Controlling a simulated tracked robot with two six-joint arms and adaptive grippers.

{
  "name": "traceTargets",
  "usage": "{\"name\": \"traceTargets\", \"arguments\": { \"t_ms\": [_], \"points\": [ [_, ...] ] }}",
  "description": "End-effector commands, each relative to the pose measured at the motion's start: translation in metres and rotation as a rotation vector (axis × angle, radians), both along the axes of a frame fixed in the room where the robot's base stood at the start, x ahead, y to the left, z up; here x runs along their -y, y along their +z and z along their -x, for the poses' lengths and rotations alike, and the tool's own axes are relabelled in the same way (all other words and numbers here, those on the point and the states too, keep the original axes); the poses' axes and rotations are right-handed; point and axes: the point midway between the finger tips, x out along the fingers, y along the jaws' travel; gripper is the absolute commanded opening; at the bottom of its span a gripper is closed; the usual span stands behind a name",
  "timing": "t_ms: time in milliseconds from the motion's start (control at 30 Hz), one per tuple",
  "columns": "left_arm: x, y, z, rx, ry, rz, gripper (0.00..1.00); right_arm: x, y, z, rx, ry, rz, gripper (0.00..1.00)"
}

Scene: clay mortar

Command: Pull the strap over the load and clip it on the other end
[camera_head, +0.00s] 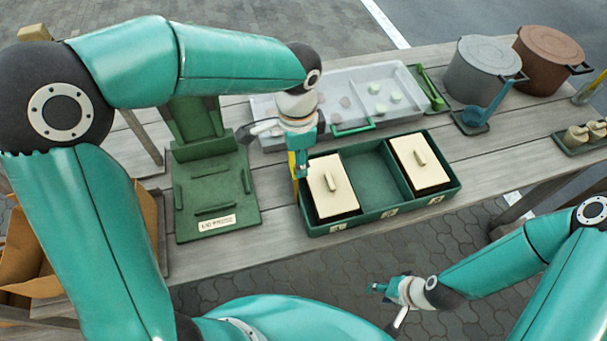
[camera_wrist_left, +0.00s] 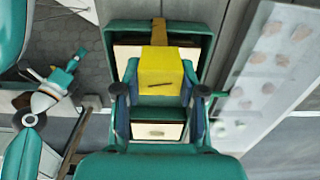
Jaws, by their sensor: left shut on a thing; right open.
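A green tray (camera_head: 386,202) lies on the table with a cream lidded box (camera_head: 322,186) in its left compartment and another (camera_head: 418,160) in its right one. The middle compartment is empty. My left gripper (camera_head: 299,168) is above the tray's left end, shut on a yellow clip (camera_wrist_left: 163,72). An orange-brown strap (camera_wrist_left: 159,32) runs from the clip towards the tray's left end in the left wrist view. In the head view the gripper mostly hides strap and clip. My right gripper (camera_head: 387,297) is open and empty, in front of the table, away from the tray.
A green stand (camera_head: 216,192) is left of the tray. A clear bin (camera_head: 270,103) with small pieces is behind it. Grey (camera_head: 478,75) and brown (camera_head: 548,62) pots and a blue ladle (camera_head: 487,108) are at the back right. Bare table (camera_head: 500,165) lies right of the tray.

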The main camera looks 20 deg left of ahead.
Motion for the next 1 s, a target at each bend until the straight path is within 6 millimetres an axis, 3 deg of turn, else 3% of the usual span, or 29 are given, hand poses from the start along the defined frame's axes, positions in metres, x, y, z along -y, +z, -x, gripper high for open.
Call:
{"name": "traceTargets", "arguments": {
  "t_ms": [100,300,600,1000],
  "points": [
    [0.001,0.034,-0.001,0.005,-0.001,0.002,0.16,0.0,0.0,0.0,0.0,0.0,0.0,0.43],
    [0.001,0.072,0.0,0.002,0.0,0.001,0.16,0.0,0.001,0.0,0.0,0.0,0.0,0.43],
    [0.001,0.1,0.0,-0.001,-0.001,0.0,0.16,0.0,0.011,0.0,0.0,0.0,0.0,0.43],
    [0.001,0.12,0.0,-0.001,-0.001,0.0,0.16,0.0,0.031,0.0,0.0,0.0,0.0,0.43]
  ]
}}
